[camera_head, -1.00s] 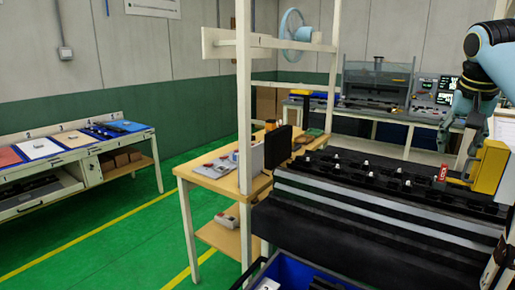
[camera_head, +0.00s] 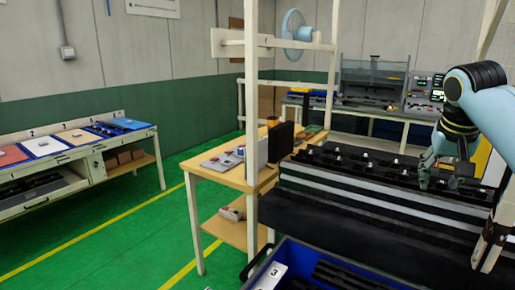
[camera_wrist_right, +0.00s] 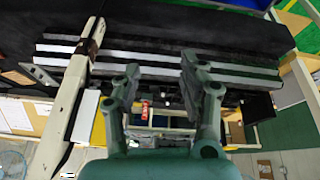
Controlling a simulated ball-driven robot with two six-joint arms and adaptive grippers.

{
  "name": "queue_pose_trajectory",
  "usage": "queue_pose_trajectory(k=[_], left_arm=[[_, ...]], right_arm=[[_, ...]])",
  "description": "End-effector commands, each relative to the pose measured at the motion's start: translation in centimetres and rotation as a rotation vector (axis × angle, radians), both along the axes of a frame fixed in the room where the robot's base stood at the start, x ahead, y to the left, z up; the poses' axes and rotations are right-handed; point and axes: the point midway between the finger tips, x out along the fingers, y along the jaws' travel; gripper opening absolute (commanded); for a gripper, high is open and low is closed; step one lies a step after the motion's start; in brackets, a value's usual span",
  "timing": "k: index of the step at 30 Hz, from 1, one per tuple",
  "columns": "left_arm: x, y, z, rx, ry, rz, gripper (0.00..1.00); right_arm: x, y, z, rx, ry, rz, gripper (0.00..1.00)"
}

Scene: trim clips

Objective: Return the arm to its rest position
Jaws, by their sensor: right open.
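My right arm comes in from the right in the head view, pale blue with dark joint bands. Its gripper (camera_head: 446,178) hangs above the right end of the black clip rack (camera_head: 350,172). In the right wrist view the two green-grey fingers (camera_wrist_right: 158,85) stand apart with nothing between them. Black and silver strips of the rack show beyond the fingertips. The yellow block (camera_head: 482,157) is mostly hidden behind my right arm in the head view. My left gripper does not show.
A wooden table (camera_head: 228,172) with small devices stands left of the rack. A cream post (camera_head: 251,120) rises before it. A blue bin (camera_head: 300,262) with dark parts is at the bottom. A workbench (camera_head: 75,150) stands far left. Green floor lies open between.

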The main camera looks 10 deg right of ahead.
Motion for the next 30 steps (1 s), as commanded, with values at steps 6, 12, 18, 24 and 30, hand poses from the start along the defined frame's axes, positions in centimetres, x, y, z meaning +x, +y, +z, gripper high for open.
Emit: queue_pose_trajectory(k=[6, 12, 18, 24, 30], left_arm=[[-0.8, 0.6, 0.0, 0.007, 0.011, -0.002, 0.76], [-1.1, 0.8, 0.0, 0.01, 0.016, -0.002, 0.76], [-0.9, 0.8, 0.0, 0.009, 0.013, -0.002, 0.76], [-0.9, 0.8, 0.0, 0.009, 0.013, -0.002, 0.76], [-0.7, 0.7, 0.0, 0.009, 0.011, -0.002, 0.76]], right_arm=[[-4.8, 4.3, -5.8, -0.025, 0.036, 0.153, 0.42], [-13.1, 9.9, -11.2, -0.033, 0.067, 0.345, 0.42], [-20.9, 13.7, -13.1, -0.03, 0.078, 0.481, 0.42], [-26.3, 15.8, -13.0, -0.022, 0.081, 0.554, 0.42], [-30.8, 17.1, -12.1, -0.02, 0.084, 0.603, 0.42]])
